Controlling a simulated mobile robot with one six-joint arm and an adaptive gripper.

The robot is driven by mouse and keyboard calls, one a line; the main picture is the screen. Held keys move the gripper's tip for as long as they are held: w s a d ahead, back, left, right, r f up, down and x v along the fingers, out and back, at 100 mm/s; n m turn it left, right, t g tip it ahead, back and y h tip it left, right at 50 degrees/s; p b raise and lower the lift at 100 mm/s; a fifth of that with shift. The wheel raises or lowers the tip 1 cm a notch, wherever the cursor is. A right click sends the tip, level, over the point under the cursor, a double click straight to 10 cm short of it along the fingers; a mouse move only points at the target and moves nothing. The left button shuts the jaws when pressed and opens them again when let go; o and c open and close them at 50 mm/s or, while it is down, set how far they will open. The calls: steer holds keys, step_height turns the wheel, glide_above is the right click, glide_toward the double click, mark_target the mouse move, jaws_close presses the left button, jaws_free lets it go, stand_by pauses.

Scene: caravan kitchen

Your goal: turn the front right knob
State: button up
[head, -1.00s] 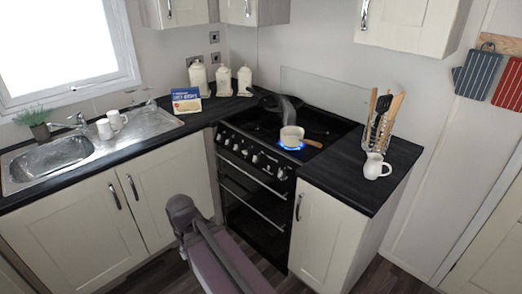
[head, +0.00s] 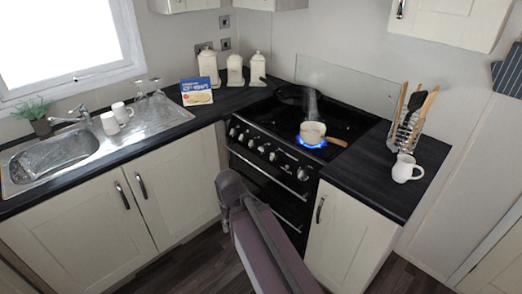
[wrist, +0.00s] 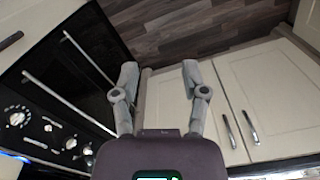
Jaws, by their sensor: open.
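The black cooker (head: 268,180) has a row of silver knobs along its front panel in the head view. The rightmost knob (head: 302,174) shows uncovered, close to the right end of the panel. Some knobs (wrist: 17,119) also show at the lower left of the wrist view, where the scene appears upside down. My gripper (wrist: 160,80) is open and empty, its two fingers apart in front of the cream cupboard doors and floor. It is apart from the knobs, which lie off to its left in the wrist view. In the head view my arm stands before the oven; the fingers are not clearly visible.
A cream pan (head: 312,131) steams over a lit blue flame at the cooker's front right. A utensil rack (head: 407,130) and white jug (head: 405,169) stand on the right counter. Oven door handles (wrist: 92,58) stick out. Floor (head: 180,262) is clear at left.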

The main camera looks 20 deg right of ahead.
steer(key=o, duration=0.3)
steer(key=shift+d, duration=0.1)
steer(key=shift+o, duration=0.2)
steer(key=n+t+h+b, duration=0.6)
steer(key=n+h+b, duration=1.1)
steer(key=n+b, duration=0.7)
glide_toward(260, 149)
steer(key=s+a+m+b, duration=0.1)
steer(key=a+m+b, duration=0.1)
steer(key=a, duration=0.1)
steer(key=shift+s+a+f, duration=0.15)
steer(key=shift+a+f, duration=0.05)
steer(key=shift+f, duration=0.05)
steer(key=x, duration=1.3)
steer(key=shift+d, duration=0.4)
